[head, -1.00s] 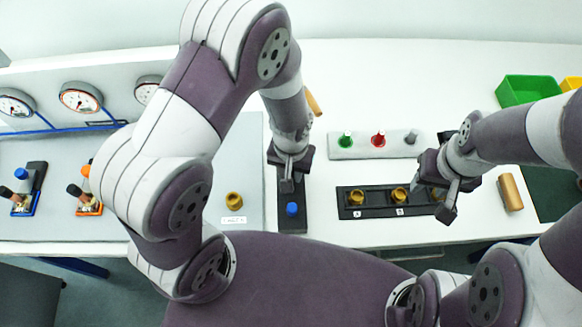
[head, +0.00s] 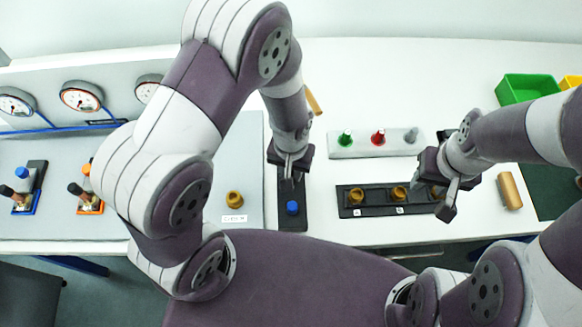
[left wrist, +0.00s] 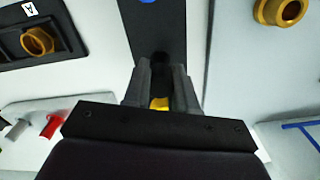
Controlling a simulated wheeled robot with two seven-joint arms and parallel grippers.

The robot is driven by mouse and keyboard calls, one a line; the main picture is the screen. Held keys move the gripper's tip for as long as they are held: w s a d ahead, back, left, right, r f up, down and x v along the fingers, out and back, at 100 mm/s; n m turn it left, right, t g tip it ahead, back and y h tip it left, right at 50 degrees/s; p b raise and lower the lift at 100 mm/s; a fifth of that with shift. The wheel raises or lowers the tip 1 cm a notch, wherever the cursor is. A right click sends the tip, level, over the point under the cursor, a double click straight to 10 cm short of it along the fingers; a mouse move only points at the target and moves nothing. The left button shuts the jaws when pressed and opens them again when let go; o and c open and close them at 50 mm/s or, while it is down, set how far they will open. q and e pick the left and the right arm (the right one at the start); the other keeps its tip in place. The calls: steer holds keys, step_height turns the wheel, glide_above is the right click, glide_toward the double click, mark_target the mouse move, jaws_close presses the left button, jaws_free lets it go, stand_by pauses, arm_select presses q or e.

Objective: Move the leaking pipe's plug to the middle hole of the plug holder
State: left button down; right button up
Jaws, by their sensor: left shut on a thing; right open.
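The plug holder (head: 284,222) is a dark strip lying front to back, with a blue plug (head: 292,207) near its front end; the strip also shows in the left wrist view (left wrist: 181,20). My left gripper (head: 291,176) is over the strip, behind the blue plug. In the left wrist view its fingers (left wrist: 161,82) are shut on a yellow plug (left wrist: 159,103), mostly hidden between them. A dark round spot, apparently a hole, shows just beyond the fingertips. I cannot tell whether the plug touches the holder. My right gripper (head: 445,200) is open over the right end of the black block.
The black block (head: 375,212) holds brass rings, with labels A and B visible. Behind it a white rack (head: 345,151) carries green, red and grey plugs. A brass ring (head: 235,199) stands on the grey panel at left. A tan cylinder (head: 510,190) lies at right.

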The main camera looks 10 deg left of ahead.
arm_select(q)
steer(key=shift+p, duration=0.3)
stand_by(0.5)
steer(key=shift+f+b, duration=0.75)
steer(key=shift+f, duration=0.25)
steer(key=c, duration=0.8)
jaws_free()
step_height(320, 180, up, 13)
steer(key=shift+f+b, duration=0.15)
steer(key=shift+b, duration=0.4)
